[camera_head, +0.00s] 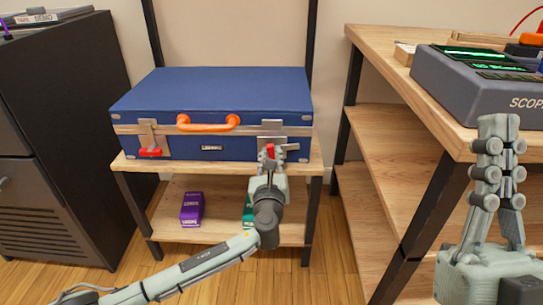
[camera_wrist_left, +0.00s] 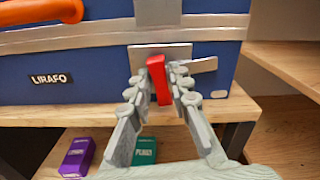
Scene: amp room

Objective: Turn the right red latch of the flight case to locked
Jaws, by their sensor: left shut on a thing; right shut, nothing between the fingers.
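The blue flight case (camera_head: 215,92) lies closed on a wooden shelf, with an orange handle and a LIRAFO label on its front. In the left wrist view the right latch (camera_wrist_left: 159,80) stands nearly upright, top tilted slightly left. My left gripper (camera_head: 270,157) is shut on it, with one finger on each side. The left red latch (camera_head: 150,152) lies roughly horizontal. My right gripper (camera_head: 497,135) is shut and empty, raised at the right, far from the case.
A purple box (camera_head: 192,209) and a green box (camera_head: 247,210) are on the lower shelf. A wooden table (camera_head: 400,60) with a grey SCOPE device (camera_head: 470,90) stands at the right. A dark cabinet (camera_head: 75,120) stands at the left.

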